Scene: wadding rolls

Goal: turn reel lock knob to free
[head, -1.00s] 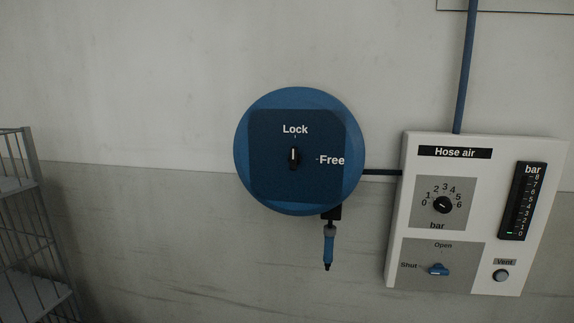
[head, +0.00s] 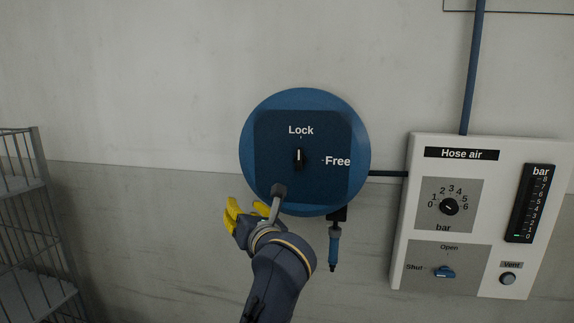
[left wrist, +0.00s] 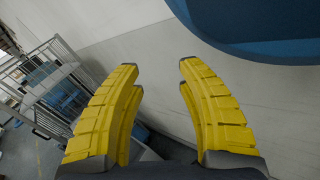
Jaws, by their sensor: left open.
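The round blue hose reel (head: 250,130) is on the wall, with a dark blue square plate on its face. The small black lock knob (head: 299,158) sits in the plate's middle, its white mark pointing up at "Lock"; "Free" is printed to its right. My left gripper (head: 231,212) has yellow fingers and is below and left of the knob, near the reel's lower left edge and apart from the knob. In the left wrist view the left gripper (left wrist: 156,68) is open and empty, and the reel's blue rim (left wrist: 250,45) shows at upper right. My right gripper is not seen.
A white "Hose air" panel (head: 400,262) with a dial, blue valve handle, gauge and vent button is right of the reel. A blue-handled hose end (head: 334,247) hangs below the reel. A wire cage (head: 35,215) stands at left.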

